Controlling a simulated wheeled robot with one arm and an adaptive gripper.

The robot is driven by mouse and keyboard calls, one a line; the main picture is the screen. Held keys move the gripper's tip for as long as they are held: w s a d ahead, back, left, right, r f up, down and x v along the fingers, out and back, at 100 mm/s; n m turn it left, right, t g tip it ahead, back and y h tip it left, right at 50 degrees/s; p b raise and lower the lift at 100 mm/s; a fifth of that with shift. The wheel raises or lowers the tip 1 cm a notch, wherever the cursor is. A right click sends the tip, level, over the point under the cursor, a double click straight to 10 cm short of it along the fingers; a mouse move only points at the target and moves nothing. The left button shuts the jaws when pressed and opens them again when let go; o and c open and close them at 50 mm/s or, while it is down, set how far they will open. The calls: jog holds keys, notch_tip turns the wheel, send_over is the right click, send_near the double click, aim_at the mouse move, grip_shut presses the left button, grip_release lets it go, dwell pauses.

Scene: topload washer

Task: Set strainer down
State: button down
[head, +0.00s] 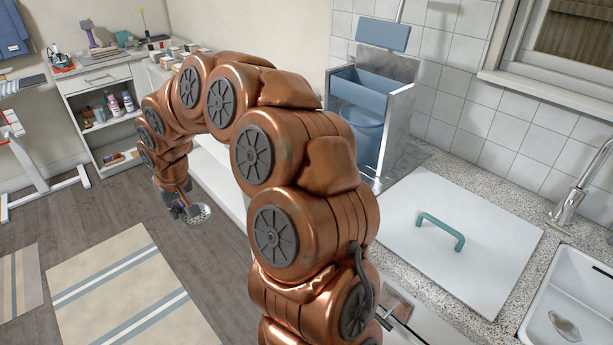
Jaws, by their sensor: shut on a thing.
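My gripper (184,209) is at the end of the copper arm, left of the picture's middle, pointing down above the floor. It is shut on the strainer (199,215), a small round metal disc with holes. The strainer hangs in the air at the gripper's right side, clear of the counter. The fingers are small and dark here, and the exact grip point is hard to make out.
A white lid with a green handle (440,232) lies on the speckled counter (477,172) at right. A blue-grey bin unit (370,110) stands behind. Shelves (108,110) and striped rugs (120,285) are at left.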

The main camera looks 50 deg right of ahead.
jog(key=s+d+r, duration=0.3)
jog(key=d+r, duration=0.1)
jog(key=d, duration=0.7)
jog(key=s+d+r, duration=0.4)
jog(key=d, duration=0.8)
jog(key=s+d+r, duration=0.3)
jog(key=d+r, duration=0.1)
jog(key=d, duration=0.7)
jog(key=shift+m, duration=0.4)
notch_tip(320, 180, down, 9)
jog(key=p, duration=0.3)
jog(key=shift+d+f+p, duration=0.1)
jog(key=shift+f+p, duration=0.1)
jog(key=shift+p, duration=0.1)
jog(key=shift+f, duration=0.35)
jog(key=shift+f, duration=0.2)
jog(key=c, duration=1.2)
grip_release()
